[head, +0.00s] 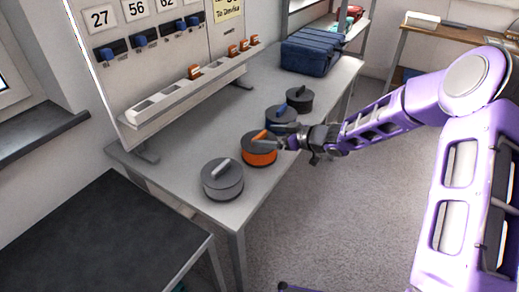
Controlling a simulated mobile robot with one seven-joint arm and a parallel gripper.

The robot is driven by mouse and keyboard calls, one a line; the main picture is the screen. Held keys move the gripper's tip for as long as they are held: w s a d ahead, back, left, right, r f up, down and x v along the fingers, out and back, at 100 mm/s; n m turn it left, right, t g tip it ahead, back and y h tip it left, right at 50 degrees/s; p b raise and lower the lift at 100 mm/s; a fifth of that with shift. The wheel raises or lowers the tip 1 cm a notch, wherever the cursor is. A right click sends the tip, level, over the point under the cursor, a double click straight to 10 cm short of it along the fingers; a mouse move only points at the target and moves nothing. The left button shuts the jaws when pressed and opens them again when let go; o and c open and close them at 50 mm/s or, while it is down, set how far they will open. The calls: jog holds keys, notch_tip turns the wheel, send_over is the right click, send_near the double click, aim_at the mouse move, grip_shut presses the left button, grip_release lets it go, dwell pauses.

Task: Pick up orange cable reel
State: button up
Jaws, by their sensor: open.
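The orange cable reel (259,152) sits on the grey table, in a row of reels. It is a low drum with a dark top and an orange handle. My gripper (287,143) is at the reel's right side, close to its top edge. The gripper is open. I cannot tell whether its fingers touch the reel. The fingers cover a small part of the reel's right side.
A grey reel (222,180) stands in front, a blue reel (281,118) and a black reel (299,99) behind. A white rack (185,98) runs along the board. A blue case (312,52) stands at the table's far end. A dark table (105,235) is at lower left.

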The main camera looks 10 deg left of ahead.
aim_at(261, 136)
jog(key=x, duration=0.4)
jog(key=shift+a+f+b, duration=0.1)
jog(key=shift+f+b, duration=0.05)
jog(key=shift+b, duration=0.15)
grip_shut()
